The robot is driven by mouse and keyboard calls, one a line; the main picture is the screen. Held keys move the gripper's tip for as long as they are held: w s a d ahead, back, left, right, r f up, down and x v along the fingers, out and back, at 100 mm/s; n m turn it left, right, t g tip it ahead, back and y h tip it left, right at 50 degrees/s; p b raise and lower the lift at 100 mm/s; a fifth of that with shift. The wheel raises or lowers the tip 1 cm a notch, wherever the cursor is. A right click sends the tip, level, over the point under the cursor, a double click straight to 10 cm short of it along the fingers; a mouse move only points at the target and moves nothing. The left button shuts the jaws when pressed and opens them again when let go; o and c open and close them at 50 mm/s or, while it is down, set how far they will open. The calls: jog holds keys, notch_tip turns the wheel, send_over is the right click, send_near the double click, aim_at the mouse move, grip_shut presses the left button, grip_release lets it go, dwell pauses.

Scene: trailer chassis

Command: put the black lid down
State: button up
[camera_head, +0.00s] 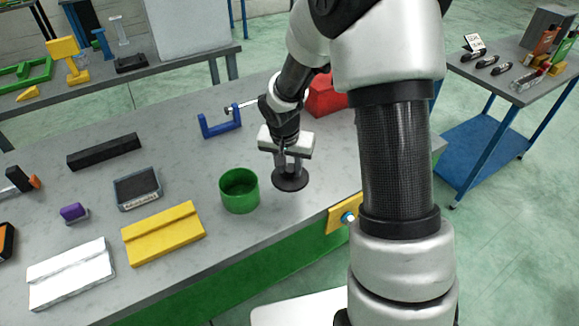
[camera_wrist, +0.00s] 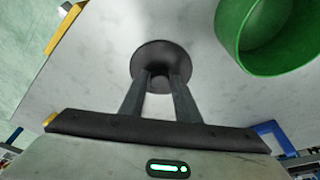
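The black lid (camera_head: 290,180) is a round dark disc under my gripper, to the right of the green pot on the grey workbench. It also shows in the wrist view (camera_wrist: 160,55), with its knob between the fingertips. My gripper (camera_head: 290,165) points down, and its two fingers (camera_wrist: 160,78) close in on the knob from both sides. The lid looks level and is at or just above the bench top; I cannot tell if it touches. The open green pot (camera_head: 239,196) stands beside the lid, apart from it, and shows at the upper right of the wrist view (camera_wrist: 245,50).
A blue clamp (camera_head: 218,127) and a red object (camera_head: 325,97) lie behind my gripper. A yellow case (camera_head: 163,233), a white case (camera_head: 70,273) and a dark tray (camera_head: 137,188) lie to the left. The bench's front edge is close to the lid.

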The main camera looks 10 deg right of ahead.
jog(key=shift+o, duration=1)
